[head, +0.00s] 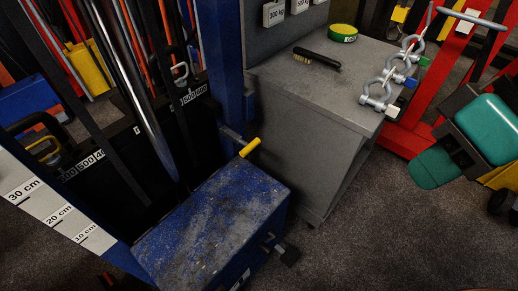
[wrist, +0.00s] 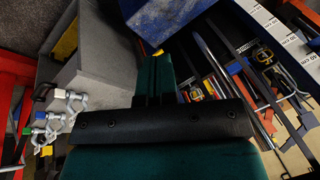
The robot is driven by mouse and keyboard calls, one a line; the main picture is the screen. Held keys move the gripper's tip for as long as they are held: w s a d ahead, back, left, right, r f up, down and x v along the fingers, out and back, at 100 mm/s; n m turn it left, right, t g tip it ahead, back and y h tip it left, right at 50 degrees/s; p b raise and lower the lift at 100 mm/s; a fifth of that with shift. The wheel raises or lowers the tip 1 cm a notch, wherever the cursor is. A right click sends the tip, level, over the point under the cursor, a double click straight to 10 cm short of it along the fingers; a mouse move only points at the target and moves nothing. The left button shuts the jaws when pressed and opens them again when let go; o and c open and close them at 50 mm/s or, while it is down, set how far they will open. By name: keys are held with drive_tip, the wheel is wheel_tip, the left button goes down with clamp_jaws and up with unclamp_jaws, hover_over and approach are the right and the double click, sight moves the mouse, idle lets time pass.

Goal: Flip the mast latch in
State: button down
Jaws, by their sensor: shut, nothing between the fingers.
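The mast latch appears as a short yellow handle (head: 250,147) on the blue mast, just above the scuffed blue housing (head: 215,220) in the head view. It sticks out up and to the right. In the wrist view, a small yellow tip (wrist: 158,52) shows just past my fingertips, beside the blue housing (wrist: 165,18). My gripper (head: 430,170), teal and black, is at the right in the head view, clearly apart from the latch. In the wrist view, my fingers (wrist: 155,68) are shut together and empty. The latch's base is hard to make out.
A grey cabinet (head: 310,85) stands between the latch and my gripper. On it lie a brush (head: 316,59), a green-yellow tin (head: 343,33) and shackles (head: 377,95). A red frame (head: 437,75) stands behind my gripper. The floor (head: 370,235) in front is clear.

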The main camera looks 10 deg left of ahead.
drive_tip(key=w+a+f+m+t+y+b, duration=0.1)
drive_tip(key=w+a+f+m+y+b, duration=0.1)
drive_tip(key=w+a+f+m+b, duration=0.35)
drive_tip(key=w+a+f+m+y+b, duration=0.35)
drive_tip(key=f+b, duration=0.25)
drive_tip(key=f, duration=0.3)
drive_tip(key=w+a+f+m+t+y+b, duration=0.1)
drive_tip(key=w+a+f+m+y+b, duration=0.15)
drive_tip(key=f+m+b, duration=0.35)
drive_tip(key=w+a+f+m+t+y+b, duration=0.1)
drive_tip(key=w+f+m+t+b, duration=0.5)
drive_tip(key=f+m, duration=0.8)
drive_tip(key=w+m+b, duration=0.2)
drive_tip(key=w+b, duration=0.1)
drive_tip(key=w, duration=0.2)
drive_tip(key=shift+a+f, duration=0.1)
